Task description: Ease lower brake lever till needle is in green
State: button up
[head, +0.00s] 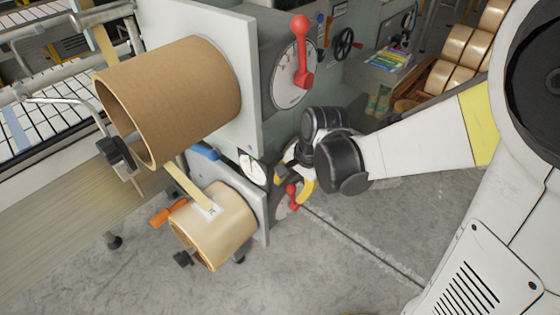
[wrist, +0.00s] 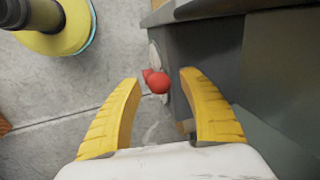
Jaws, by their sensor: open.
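The lower brake lever is red with a ball knob (head: 291,190), low on the side of the machine beside a pale round plate. In the wrist view its red knob (wrist: 158,83) appears between my two yellow fingers, near their tips. My gripper (head: 293,184) is open around the line of the lever, and it also shows in the wrist view (wrist: 160,77). I cannot tell whether a finger touches the knob. The white round gauge (head: 252,167) is on the machine left of my gripper; its needle and green zone are too small to read surely.
The upper red lever (head: 301,52) stands on a larger dial (head: 290,85) above. A large brown roll (head: 180,95) and a smaller tape roll (head: 220,225) jut out at left. Dark grey machine panels flank my right finger. Grey floor (head: 340,265) in front is clear.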

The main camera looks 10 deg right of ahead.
jog(key=shift+w+f, duration=0.1)
jog(key=shift+f, duration=0.4)
jog(key=shift+c, duration=0.4)
grip_shut()
jog(key=shift+w+d+r+g+y, duration=0.1)
jog(key=shift+w+d+g+y, duration=0.15)
jog(key=shift+d+g+y, duration=0.05)
jog(key=shift+o, duration=0.4)
grip_release()
jog(key=v, duration=1.2)
